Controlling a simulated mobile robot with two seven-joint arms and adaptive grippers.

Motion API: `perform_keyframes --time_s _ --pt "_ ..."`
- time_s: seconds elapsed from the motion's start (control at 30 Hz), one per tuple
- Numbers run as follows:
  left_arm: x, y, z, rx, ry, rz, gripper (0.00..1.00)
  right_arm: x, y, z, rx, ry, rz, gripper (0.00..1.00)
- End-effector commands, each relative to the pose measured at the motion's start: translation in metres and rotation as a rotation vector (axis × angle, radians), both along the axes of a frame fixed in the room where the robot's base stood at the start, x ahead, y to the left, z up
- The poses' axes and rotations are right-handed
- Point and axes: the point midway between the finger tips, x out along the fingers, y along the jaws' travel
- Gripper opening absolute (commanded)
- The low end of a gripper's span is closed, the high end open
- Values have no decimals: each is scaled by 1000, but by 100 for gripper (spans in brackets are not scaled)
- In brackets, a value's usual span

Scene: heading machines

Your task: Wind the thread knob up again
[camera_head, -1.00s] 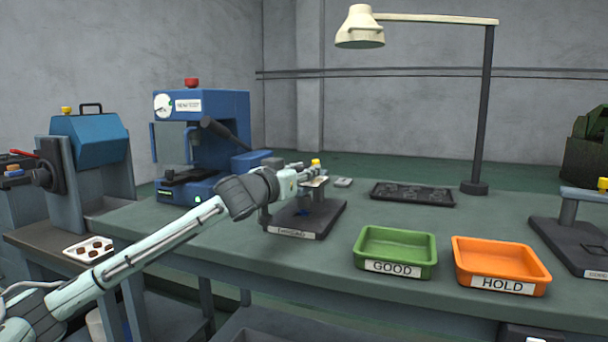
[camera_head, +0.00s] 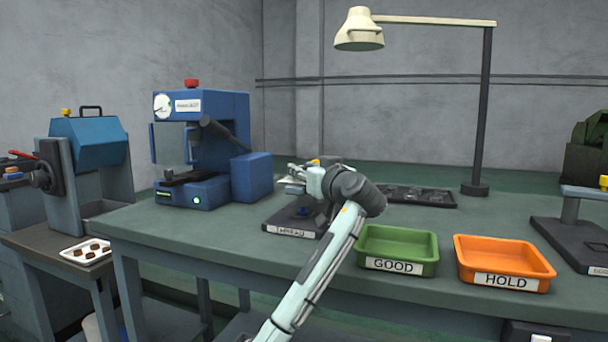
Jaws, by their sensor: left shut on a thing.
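The thread gauge stand (camera_head: 284,223) has a dark base with a white label and stands on the green bench, left of the green tray. A small yellow knob top (camera_head: 313,162) shows just behind my left gripper (camera_head: 291,178). My left arm comes up from the bottom, and the gripper points left across the top of the stand. It is shut at the thread knob; the contact itself is mostly hidden by the fingers and wrist. The stand's upper part is also largely covered. My right gripper is out of view.
The green GOOD tray (camera_head: 427,262) and the orange HOLD tray (camera_head: 545,272) stand empty to the right. A blue machine (camera_head: 224,105) stands at the back left. A dark tray (camera_head: 440,198) lies behind the wrist. A second gauge stand (camera_head: 570,240) is at far right.

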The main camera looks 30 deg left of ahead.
Motion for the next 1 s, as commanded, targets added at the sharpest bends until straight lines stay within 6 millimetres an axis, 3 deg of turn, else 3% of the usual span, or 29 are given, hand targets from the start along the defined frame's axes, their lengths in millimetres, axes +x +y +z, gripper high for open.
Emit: perform_keyframes --time_s 0.4,1.0 --pt "1 0 -1 1 2 244 3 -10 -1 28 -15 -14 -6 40" --pt "0 1 0 1 0 301 3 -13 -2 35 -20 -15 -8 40"
